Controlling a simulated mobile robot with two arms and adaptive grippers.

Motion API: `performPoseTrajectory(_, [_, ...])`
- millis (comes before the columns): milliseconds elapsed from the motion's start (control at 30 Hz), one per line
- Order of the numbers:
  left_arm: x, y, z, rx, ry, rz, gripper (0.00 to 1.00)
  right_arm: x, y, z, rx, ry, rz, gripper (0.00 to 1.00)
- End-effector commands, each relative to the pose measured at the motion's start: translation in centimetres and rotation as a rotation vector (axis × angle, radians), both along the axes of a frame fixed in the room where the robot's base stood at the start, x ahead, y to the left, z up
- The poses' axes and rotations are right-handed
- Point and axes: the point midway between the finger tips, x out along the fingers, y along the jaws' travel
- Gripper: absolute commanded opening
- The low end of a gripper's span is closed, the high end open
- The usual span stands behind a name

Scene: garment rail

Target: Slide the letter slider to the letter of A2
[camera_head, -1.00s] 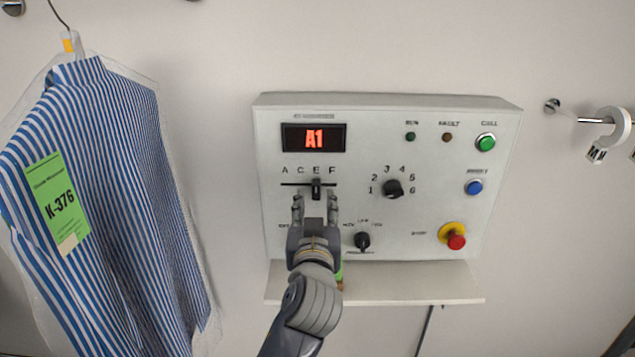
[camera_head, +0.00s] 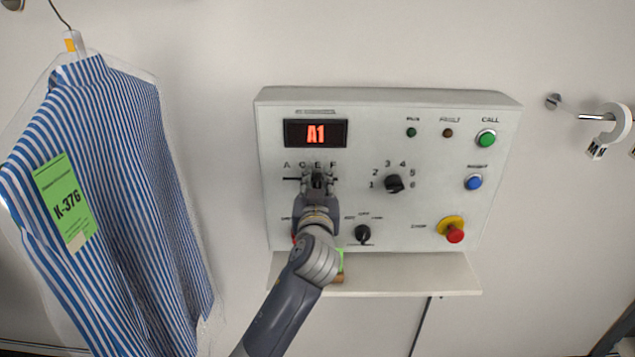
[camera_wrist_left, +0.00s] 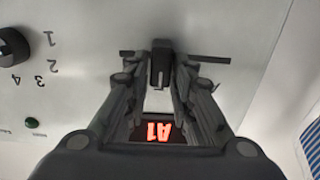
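The white control panel (camera_head: 385,225) is on the wall, and its display (camera_head: 315,133) reads A1 in red. The letter slider has a dark knob on a horizontal slot under the letters A, C, E, F. The knob (camera_wrist_left: 161,62) sits below E, partly hidden by my left gripper in the head view. My left gripper (camera_head: 318,180) is at the slider, with one finger on each side of the knob. In the wrist view its fingers look apart, with no clear contact on the knob. My right gripper is not in view.
The number dial (camera_head: 394,184) is right of the slider, with a smaller rotary switch (camera_head: 362,234) below it. Green (camera_head: 486,138) and blue (camera_head: 474,182) buttons and a red stop button (camera_head: 455,236) are further right. A shelf (camera_head: 420,280) juts out underneath. A bagged striped shirt (camera_head: 110,190) hangs left.

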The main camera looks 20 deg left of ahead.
Motion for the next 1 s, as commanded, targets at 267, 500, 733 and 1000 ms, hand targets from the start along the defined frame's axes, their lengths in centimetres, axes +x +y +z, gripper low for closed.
performPoseTrajectory(267, [-0.1, 0.3, 0.0, 0.000, 0.001, 0.000, 0.00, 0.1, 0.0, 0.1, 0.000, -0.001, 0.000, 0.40])
performPoseTrajectory(500, [-1.4, 4.9, 0.0, -0.001, 0.004, 0.006, 0.00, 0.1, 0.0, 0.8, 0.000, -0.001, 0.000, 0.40])
performPoseTrajectory(733, [-2.1, 7.3, -0.1, 0.000, 0.002, 0.004, 0.00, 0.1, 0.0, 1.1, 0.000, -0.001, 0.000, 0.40])
performPoseTrajectory(1000, [-2.1, 7.4, -0.1, 0.002, 0.003, 0.006, 0.19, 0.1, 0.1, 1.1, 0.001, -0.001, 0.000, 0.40])
